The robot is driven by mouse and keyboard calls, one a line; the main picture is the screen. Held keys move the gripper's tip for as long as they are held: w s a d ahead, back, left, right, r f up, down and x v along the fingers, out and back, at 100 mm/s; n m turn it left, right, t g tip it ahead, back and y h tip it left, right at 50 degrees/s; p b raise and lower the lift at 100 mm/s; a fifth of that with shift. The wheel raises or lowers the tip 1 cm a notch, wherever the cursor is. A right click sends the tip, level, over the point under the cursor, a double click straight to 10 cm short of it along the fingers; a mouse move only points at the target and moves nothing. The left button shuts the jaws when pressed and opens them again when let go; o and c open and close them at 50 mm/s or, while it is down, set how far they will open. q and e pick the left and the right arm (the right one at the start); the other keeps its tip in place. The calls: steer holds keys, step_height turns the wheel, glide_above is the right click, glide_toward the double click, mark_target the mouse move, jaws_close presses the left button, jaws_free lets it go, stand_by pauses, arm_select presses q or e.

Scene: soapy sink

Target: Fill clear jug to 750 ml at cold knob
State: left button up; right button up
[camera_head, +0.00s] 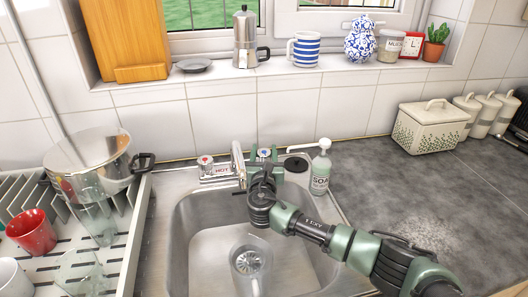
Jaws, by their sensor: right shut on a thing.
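My right gripper (264,157) reaches over the sink from the lower right, its green fingers on either side of the blue-marked cold knob (264,153) and shut on it. The tap spout (238,160) is just left of it. My left gripper is not in view. No jug shows under the spout. Two clear glass vessels, one upper (97,222) and one lower (78,272), stand on the drying rack at the left; I cannot tell whether either is the jug. No volume marks are readable. My arm hides part of the basin's right side.
The steel sink (200,240) has a drain strainer (248,261). The red-marked hot knob (205,160) is left of the spout. A soap bottle (320,170) stands right of my gripper. A pot (92,165) and red cup (31,231) are on the rack. The right counter (400,190) is mostly clear.

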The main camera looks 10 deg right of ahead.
steer(key=shift+d+n+y+p, duration=0.1)
steer(key=shift+n+y+p, duration=0.25)
steer(key=shift+n+y, duration=0.65)
steer(key=n+y, duration=0.1)
steer(key=y, duration=0.1)
steer(key=shift+y, duration=0.3)
steer(key=n+y+b, duration=0.1)
steer(key=n+y, duration=0.1)
steer(key=y, duration=0.1)
steer(key=shift+f, duration=0.15)
steer(key=shift+a+n+y+b, duration=0.2)
steer(key=shift+n+y+b, duration=0.45)
steer(key=shift+y, duration=0.35)
steer(key=shift+g, duration=0.3)
steer(key=o, duration=1.4)
